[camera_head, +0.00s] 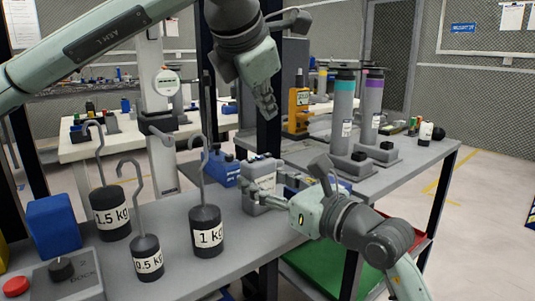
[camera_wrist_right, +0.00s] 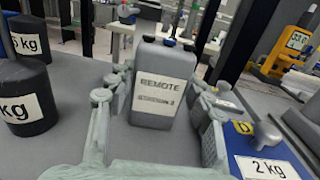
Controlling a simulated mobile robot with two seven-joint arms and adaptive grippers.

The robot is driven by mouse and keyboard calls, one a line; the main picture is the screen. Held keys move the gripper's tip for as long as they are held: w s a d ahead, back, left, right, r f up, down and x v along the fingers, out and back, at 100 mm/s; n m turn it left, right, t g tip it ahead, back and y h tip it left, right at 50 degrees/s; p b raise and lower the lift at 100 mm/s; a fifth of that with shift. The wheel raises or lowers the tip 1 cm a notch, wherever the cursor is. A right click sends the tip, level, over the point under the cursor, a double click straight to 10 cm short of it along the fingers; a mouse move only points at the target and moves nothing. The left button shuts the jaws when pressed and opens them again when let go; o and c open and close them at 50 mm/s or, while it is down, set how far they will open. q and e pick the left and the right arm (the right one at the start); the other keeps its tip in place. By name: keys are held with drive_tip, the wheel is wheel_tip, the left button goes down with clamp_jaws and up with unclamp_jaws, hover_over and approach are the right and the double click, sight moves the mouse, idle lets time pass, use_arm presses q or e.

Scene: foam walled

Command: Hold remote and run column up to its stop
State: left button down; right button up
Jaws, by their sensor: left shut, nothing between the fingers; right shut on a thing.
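The remote (camera_head: 255,203) is a grey box near the table's middle edge. In the right wrist view the remote (camera_wrist_right: 165,80) stands upright with a white REMOTE label facing the camera and dark and blue parts on top. My right gripper (camera_head: 262,186) is shut on the remote, a finger at each side; the fingers also show in the wrist view (camera_wrist_right: 165,100). My left gripper (camera_head: 267,108) is shut and empty, pointing down above the table, apart from the remote. I cannot tell which column is meant; a pale upright post (camera_head: 151,70) with a round dial stands behind.
Hooked black weights marked 1.5 kg (camera_head: 110,213), 0.5 kg (camera_head: 147,259) and 1 kg (camera_head: 207,231) stand left of the remote. A 2 kg weight (camera_wrist_right: 262,158) is close to my right finger. Tall grey cylinders (camera_head: 343,110) stand on the right table. A dark post (camera_head: 269,135) rises behind the remote.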

idle(0.4)
drive_tip(key=o, duration=1.3)
